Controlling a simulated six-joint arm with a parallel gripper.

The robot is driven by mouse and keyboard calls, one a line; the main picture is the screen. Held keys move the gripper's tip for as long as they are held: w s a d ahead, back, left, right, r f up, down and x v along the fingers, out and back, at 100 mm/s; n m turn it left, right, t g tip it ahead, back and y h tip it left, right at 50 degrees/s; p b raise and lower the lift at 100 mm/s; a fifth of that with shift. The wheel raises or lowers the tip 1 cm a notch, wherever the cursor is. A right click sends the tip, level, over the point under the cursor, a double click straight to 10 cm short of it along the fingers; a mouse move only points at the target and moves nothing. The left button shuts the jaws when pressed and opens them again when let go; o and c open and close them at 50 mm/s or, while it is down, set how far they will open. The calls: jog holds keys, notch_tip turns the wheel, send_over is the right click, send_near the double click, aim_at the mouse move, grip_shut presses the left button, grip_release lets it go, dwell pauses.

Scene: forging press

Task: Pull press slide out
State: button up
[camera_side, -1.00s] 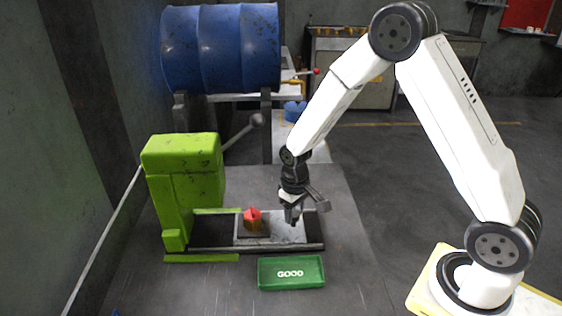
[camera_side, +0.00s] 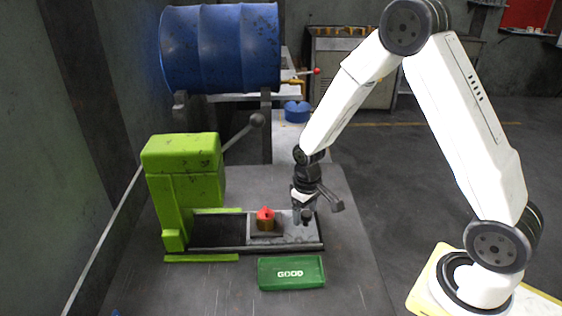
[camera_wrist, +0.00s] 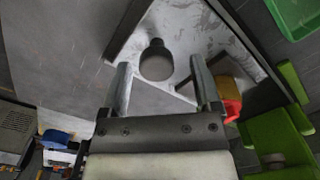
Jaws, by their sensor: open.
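The press slide (camera_side: 290,233) is a grey plate on dark rails, extending right from the green press (camera_side: 182,185) to near the rail end. A brass workpiece with a red top (camera_side: 265,219) stands on its left part and shows partly behind a finger in the wrist view (camera_wrist: 232,92). A dark round knob (camera_wrist: 156,62) stands up from the slide. My gripper (camera_side: 302,217) is low over the slide's right end. Its two fingers (camera_wrist: 158,66) are apart, one on each side of the knob, with visible gaps.
A green tray marked GOOD (camera_side: 291,282) lies in front of the slide. The press has a lever with a ball end (camera_side: 257,120). The table right of the slide is clear.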

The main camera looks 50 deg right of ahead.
jog(key=shift+r, duration=0.15)
jog(key=shift+r, duration=3.8)
jog(key=shift+s+a+r, duration=0.2)
jog(key=shift+s+a, duration=0.1)
jog(key=shift+s, duration=0.25)
jog(key=s+a+r+t, duration=0.1)
jog(key=s+a+t, duration=0.1)
jog(key=s, duration=0.7)
jog(key=shift+s+a+r+t, duration=0.15)
jog(key=shift+a+r+t, duration=0.15)
jog(key=shift+a, duration=0.5)
